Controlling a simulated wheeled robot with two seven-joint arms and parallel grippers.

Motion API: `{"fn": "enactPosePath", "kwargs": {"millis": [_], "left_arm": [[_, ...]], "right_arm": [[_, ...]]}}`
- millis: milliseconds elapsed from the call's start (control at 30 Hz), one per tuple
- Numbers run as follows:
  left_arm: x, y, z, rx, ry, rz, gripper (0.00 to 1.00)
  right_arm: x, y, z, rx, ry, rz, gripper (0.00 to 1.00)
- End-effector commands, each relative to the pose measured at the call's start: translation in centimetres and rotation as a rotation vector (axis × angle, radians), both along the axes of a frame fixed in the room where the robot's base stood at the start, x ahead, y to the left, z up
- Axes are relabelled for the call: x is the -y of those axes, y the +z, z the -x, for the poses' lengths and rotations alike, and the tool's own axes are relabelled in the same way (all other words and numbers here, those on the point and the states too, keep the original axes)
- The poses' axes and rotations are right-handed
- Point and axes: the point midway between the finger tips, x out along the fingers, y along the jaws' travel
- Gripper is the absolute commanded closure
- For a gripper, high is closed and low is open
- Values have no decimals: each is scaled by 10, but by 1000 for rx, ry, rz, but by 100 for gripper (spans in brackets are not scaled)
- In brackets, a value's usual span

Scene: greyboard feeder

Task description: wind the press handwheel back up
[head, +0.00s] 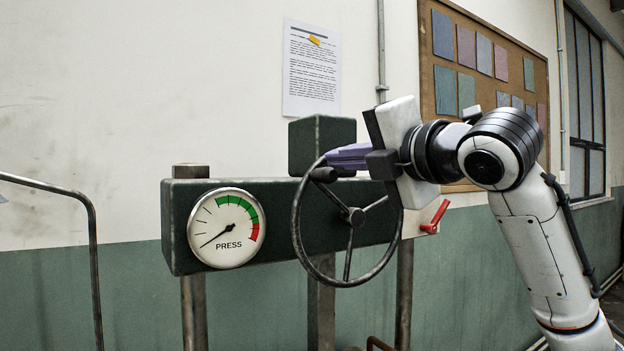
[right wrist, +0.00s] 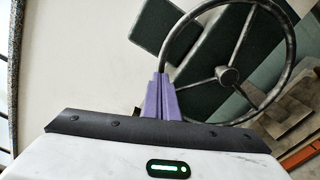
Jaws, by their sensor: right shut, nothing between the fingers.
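The press handwheel (head: 352,217) is a dark rim with spokes and a hub, mounted in front of the dark green press beam (head: 275,240). A dark handle knob (head: 323,174) sits at the upper left of its rim. My right gripper (head: 332,158) has purple fingers, shut and empty, at the top of the wheel just above the knob. In the right wrist view the closed fingers (right wrist: 160,80) are beside the wheel rim (right wrist: 163,52); I cannot tell whether they touch it. The PRESS gauge (head: 226,228) needle points lower left, away from the green and red bands. My left gripper is out of view.
A red lever (head: 436,217) sticks out right of the wheel, below my right wrist. A bent metal rail (head: 88,215) stands at the left. A printed sheet (head: 311,70) and a sample board (head: 486,60) hang on the wall behind.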

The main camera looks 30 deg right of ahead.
Motion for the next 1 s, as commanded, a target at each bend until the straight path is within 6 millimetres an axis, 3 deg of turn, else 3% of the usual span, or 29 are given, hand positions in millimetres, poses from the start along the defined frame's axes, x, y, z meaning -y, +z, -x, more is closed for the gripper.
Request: {"fn": "enactPosePath", "kwargs": {"millis": [267,633,1000], "left_arm": [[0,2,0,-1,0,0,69],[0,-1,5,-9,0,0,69],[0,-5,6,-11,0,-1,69]], "right_arm": [[-22,-17,2,-1,2,2,100],[-25,-21,2,-1,2,0,100],[-43,-44,3,-1,2,1,100]]}}
